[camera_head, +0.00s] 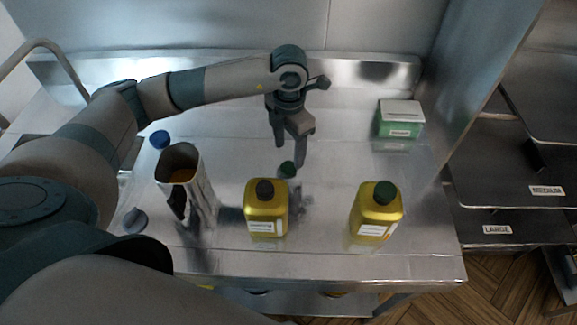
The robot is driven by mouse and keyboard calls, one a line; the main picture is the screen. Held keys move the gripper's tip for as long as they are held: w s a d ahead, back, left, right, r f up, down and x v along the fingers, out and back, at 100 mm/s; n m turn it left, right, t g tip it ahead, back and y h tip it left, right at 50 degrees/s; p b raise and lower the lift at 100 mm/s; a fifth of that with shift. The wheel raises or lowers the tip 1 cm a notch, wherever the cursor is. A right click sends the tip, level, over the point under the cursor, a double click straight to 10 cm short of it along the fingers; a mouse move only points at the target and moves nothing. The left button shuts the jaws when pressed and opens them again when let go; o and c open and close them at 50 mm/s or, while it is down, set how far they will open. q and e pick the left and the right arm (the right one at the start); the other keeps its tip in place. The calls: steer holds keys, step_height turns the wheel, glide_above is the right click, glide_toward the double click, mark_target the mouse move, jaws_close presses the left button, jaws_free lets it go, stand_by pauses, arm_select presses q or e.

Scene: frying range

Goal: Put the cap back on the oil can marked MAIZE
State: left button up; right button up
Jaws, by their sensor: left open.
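Two yellow oil cans stand upright on the steel table. The middle can (258,212) has a dark brown top, and I cannot tell whether it is a cap or an open neck. The right can (370,213) has a dark green cap on. Their label text is too small to read, so I cannot tell which is MAIZE. A small dark green cap (287,169) lies on the table behind the middle can. My left gripper (289,155) points down, open and empty, just above and behind that loose cap. My right gripper is not in view.
A tall open metal container (203,198) stands left of the cans. A blue cap (160,139) and a grey-blue piece (135,219) lie near it. A green-and-white box (400,118) sits at the back right. The table (335,150) is clear between gripper and box.

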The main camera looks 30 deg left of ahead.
mark_target(288, 167)
arm_select(q)
steer(key=shift+s+d+f+p, duration=0.1)
steer(key=shift+s+f+p, duration=0.2)
steer(key=shift+f+p, duration=0.35)
steer(key=shift+s+d+f+p, duration=0.15)
steer(key=shift+f+p, duration=0.45)
steer(key=shift+f, duration=1.1)
steer(key=c, duration=1.1)
